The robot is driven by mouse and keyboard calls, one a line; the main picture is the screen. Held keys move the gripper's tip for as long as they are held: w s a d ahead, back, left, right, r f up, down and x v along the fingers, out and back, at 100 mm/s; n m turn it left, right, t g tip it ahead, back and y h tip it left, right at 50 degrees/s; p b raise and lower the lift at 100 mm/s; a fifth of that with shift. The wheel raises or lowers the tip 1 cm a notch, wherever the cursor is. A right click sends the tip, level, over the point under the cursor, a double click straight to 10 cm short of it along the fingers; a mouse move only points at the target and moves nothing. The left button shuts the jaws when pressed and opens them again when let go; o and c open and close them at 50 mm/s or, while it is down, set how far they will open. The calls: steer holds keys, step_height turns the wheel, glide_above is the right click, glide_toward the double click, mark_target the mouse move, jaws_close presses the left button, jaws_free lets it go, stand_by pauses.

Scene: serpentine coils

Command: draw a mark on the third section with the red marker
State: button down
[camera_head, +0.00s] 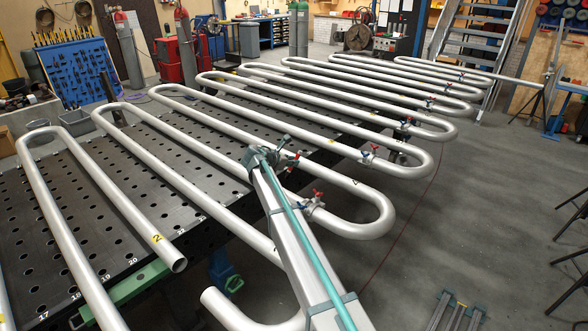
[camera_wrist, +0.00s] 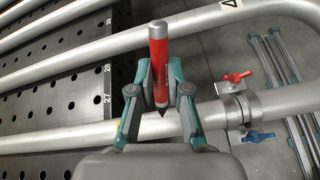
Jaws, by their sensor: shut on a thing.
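My gripper (camera_wrist: 160,98) is shut on the red marker (camera_wrist: 159,55), between its two teal fingers in the wrist view. The marker's dark tip points toward the bottom of that picture. A silver pipe run (camera_wrist: 65,140) passes behind the fingers; I cannot tell whether the tip touches it. In the head view my gripper (camera_head: 262,156) is over the silver serpentine coil (camera_head: 360,226), near its front bends; the marker cannot be made out there. A yellow label "2" (camera_head: 156,238) is on a near pipe end. A dark character "4" (camera_wrist: 231,3) is on another run.
The coil lies on a black perforated table (camera_head: 60,220). Clamps with red handles (camera_wrist: 238,76) and blue handles (camera_wrist: 258,136) stand out from the pipe right of my gripper. A ladder-like frame (camera_head: 455,312) lies on the floor. Open grey floor (camera_head: 480,210) is at right.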

steer(key=shift+t, duration=0.3)
steer(key=shift+a+f+b, duration=0.1)
steer(key=shift+f+b, duration=1.4)
steer(key=shift+f, duration=1.45)
steer(key=shift+f, duration=0.5)
steer(key=shift+s+a, duration=0.15)
steer(key=shift+s, duration=0.15)
steer(key=shift+r+p, duration=1.7)
steer(key=shift+r, duration=1.3)
